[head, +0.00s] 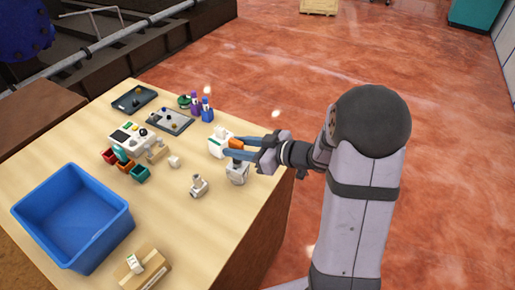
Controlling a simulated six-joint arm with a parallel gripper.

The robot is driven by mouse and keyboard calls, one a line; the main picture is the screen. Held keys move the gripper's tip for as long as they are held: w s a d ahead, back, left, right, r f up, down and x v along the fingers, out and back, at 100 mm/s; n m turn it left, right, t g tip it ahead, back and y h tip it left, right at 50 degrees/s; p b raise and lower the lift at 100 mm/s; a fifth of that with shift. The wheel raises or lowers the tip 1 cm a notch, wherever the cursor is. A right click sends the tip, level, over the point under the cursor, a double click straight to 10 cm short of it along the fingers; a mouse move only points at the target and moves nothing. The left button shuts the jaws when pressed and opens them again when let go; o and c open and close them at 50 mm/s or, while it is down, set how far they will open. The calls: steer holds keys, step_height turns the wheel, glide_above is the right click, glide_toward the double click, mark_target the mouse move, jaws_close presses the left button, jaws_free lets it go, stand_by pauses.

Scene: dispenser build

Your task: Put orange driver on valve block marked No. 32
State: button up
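An orange piece, seemingly the orange driver (236,143), shows between the two blue fingers of my gripper (231,147). The fingers lie on either side of it; the view is too small to tell whether they grip it. A grey-and-white valve block (237,173) stands just below the fingers in the picture, partly covered by them. I cannot tell whether the orange piece touches it. Another grey-and-white block (199,185) stands to its left, nearer the front. No number can be read on either block. A white unit (217,141) is just left of the fingertips.
A large blue bin (72,258) fills the table's left front. A cardboard box (153,277) is near the front edge. A white device (132,137), small coloured bins (140,174), dark trays (170,121) and blue and purple bottles (207,113) stand farther back. The table's middle is mostly clear.

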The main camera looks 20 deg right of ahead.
steer(key=b+v, duration=0.1)
steer(key=v, duration=1)
steer(key=w+d+f+m+t+h, duration=0.2)
steer(key=w+d+m+h, duration=0.1)
steer(key=w+d+h, duration=0.25)
step_height(320, 180, down, 4)
steer(key=s+d+m+g+h, duration=0.2)
steer(key=s+m+g+h, duration=0.15)
steer(key=h, duration=0.25)
steer(key=s+a+f+g, duration=0.2)
steer(key=s+a, duration=0.1)
steer(key=s, duration=0.3)
steer(key=s+a+f+m+g+y, duration=0.1)
steer(key=s+a+f+g, duration=0.1)
steer(key=s, duration=0.5)
steer(key=s+a+f+m+g, duration=0.1)
steer(key=s+a+f+g, duration=0.2)
steer(key=s+a+g, duration=0.1)
steer(key=s+a, duration=0.1)
steer(key=s, duration=0.1)
steer(key=shift+s+y, duration=0.25)
steer(key=shift+y, duration=0.1)
steer(key=shift+a+m, duration=0.15)
steer(key=shift+m, duration=0.1)
